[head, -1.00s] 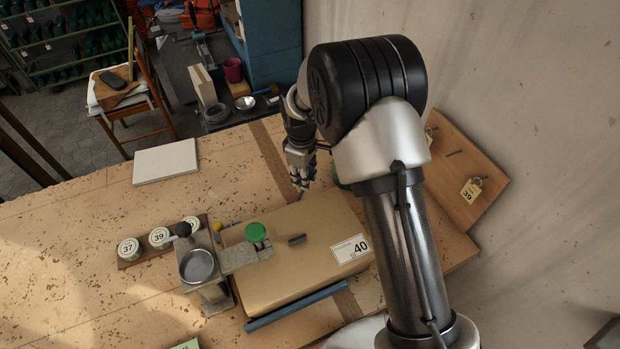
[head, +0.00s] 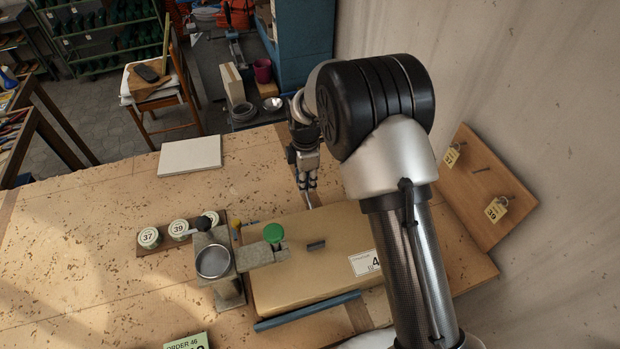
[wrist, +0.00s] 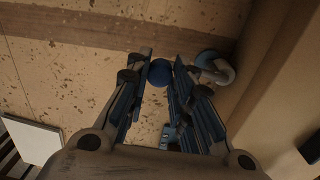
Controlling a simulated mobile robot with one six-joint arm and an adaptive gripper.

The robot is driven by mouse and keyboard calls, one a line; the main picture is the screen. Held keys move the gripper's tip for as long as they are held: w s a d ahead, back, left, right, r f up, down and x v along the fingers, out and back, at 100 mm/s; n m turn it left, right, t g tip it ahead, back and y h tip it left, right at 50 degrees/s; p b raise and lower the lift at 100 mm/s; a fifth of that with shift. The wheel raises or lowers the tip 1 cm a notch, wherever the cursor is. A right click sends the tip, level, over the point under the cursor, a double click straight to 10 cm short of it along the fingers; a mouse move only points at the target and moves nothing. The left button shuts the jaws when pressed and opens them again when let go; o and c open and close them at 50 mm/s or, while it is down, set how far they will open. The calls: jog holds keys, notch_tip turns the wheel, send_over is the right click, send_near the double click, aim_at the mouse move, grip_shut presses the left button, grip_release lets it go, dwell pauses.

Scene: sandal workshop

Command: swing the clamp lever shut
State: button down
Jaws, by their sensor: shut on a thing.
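My gripper (head: 309,187) points down behind the long cardboard box, close to its back edge in the head view. In the wrist view the fingers (wrist: 160,75) are shut on a round blue knob (wrist: 160,72) between their tips. It seems to be the clamp lever's knob; its arm is hidden. A blue-grey rounded fitting (wrist: 213,67) sits just right of the knob, beside the box; I cannot tell whether the two are joined. In the head view the knob is hidden by my gripper.
The cardboard box (head: 300,275) carries a dark grip and white label. A white slab (head: 190,156) lies farther back. A wooden board with tags (head: 470,195) leans at right.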

jog(key=shift+s+a+n, duration=0.1)
jog(key=shift+a+n, duration=0.25)
jog(key=shift+n, duration=0.05)
jog(key=c, duration=1.8)
grip_release()
jog(key=shift+o, duration=1.2)
jog(key=shift+s+a, duration=0.1)
jog(key=shift+a, duration=0.1)
jog(key=shift+o, duration=1)
jog(key=shift+d, duration=0.15)
notch_tip(320, 180, up, 12)
jog(key=shift+s, duration=0.2)
jog(key=shift+d, duration=0.1)
